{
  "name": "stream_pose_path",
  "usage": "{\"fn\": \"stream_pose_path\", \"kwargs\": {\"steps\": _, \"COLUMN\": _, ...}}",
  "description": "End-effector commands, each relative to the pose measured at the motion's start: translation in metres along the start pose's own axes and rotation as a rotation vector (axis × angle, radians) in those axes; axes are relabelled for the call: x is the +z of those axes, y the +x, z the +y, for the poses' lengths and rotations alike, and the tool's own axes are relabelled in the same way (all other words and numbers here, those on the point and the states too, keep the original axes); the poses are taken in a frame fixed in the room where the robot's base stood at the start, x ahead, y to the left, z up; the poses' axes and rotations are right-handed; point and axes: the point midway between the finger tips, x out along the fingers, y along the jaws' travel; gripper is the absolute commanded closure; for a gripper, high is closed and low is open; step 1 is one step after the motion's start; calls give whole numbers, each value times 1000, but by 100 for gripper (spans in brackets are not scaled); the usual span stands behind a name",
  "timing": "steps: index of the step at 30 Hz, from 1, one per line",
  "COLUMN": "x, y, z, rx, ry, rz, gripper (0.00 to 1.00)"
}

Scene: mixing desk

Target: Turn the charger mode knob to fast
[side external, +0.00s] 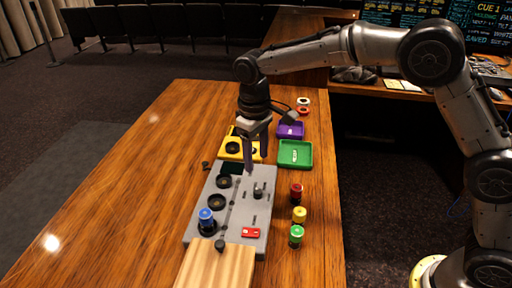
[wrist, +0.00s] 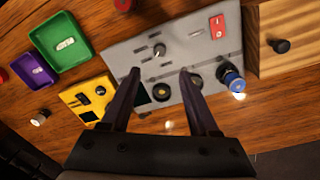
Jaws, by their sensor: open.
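No label reading charger or fast is legible. A yellow box (side external: 229,146) carries a round black dial (side external: 233,148); in the wrist view the box (wrist: 75,98) shows a black knob (wrist: 100,90). Beside it lies a grey panel (side external: 246,213) with black rings, slots, a dark screen and a small knob (side external: 259,193), which also shows in the wrist view (wrist: 160,50). My gripper (side external: 256,163) is open and empty, pointing down over the panel's far end near the yellow box. In the wrist view its fingertips (wrist: 160,73) are apart over the panel; contact is not visible.
A blue-topped cylinder (side external: 206,215) stands at a black ring; a red switch (side external: 251,232) is nearby. Red, yellow and green cylinders stand right of the panel. Green (side external: 281,162) and purple (side external: 283,135) trays lie beyond. A wooden box (side external: 215,267) is in front. The table's left is clear.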

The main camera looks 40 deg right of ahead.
Motion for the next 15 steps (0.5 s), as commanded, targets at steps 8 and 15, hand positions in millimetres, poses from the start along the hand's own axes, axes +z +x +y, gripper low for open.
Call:
{"fn": "stream_pose_path", "kwargs": {"steps": 8, "x": 0, "y": -23, "z": 0, "rx": 0, "ry": -1, "rz": 0, "gripper": 39}}
{"fn": "stream_pose_path", "kwargs": {"steps": 15, "x": 0, "y": -23, "z": 0, "rx": 0, "ry": 0, "rz": 0, "gripper": 39}}
